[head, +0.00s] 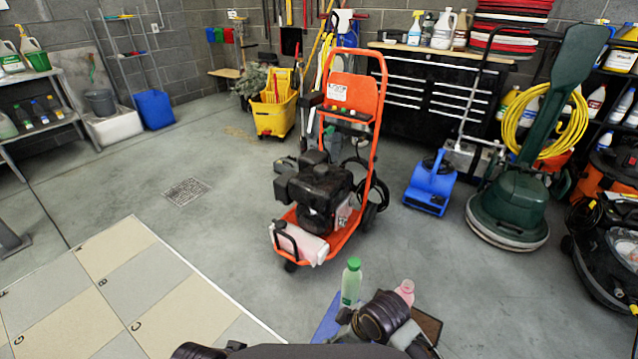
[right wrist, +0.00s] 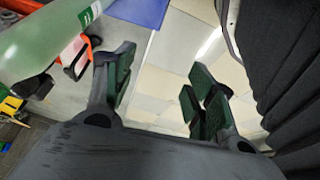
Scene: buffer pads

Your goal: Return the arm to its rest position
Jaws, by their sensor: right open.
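My right gripper (right wrist: 158,88) shows in the right wrist view with its two dark green-padded fingers wide apart and nothing between them. Pale floor tiles and a blue surface lie behind the fingers. In the head view my right arm is at the bottom edge, close beside a green-capped bottle (head: 351,284) and a pink bottle (head: 405,291). Part of the gripper is hidden there. A large pale green bottle (right wrist: 45,40) is near the left finger in the right wrist view; I cannot tell whether they touch. My left gripper is not seen.
A blue mat (head: 327,326) lies by the bottles. An orange pressure washer (head: 352,95) stands ahead, with a blue blower (head: 430,184) and a green floor buffer (head: 510,205) to its right. Red, black and white pads (head: 505,25) are stacked at the back. Open floor lies left.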

